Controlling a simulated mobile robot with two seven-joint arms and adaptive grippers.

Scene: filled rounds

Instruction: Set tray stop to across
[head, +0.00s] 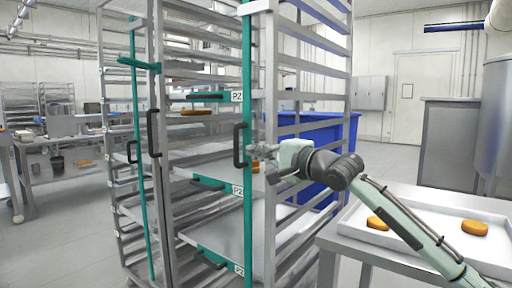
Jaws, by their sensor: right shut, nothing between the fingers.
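A tall steel rack (272,60) stands in the middle of the head view. A green upright bar (247,205) runs down its front, with a black handle (238,146) partway up; it looks like the tray stop. At the top, a short grey piece (258,7) extends right from the bar. My right gripper (254,151) is shut and empty, just right of the black handle; I cannot tell whether it touches. A second green bar (140,190) with a green arm (136,63) at its top stands on the left. My left gripper is not in view.
Trays with green front edges marked P2 (237,190) sit in the rack. A blue bin (318,130) stands behind it. At right, a steel table holds a white tray (440,222) with orange-brown rounds (474,228). Floor at left (70,235) is clear.

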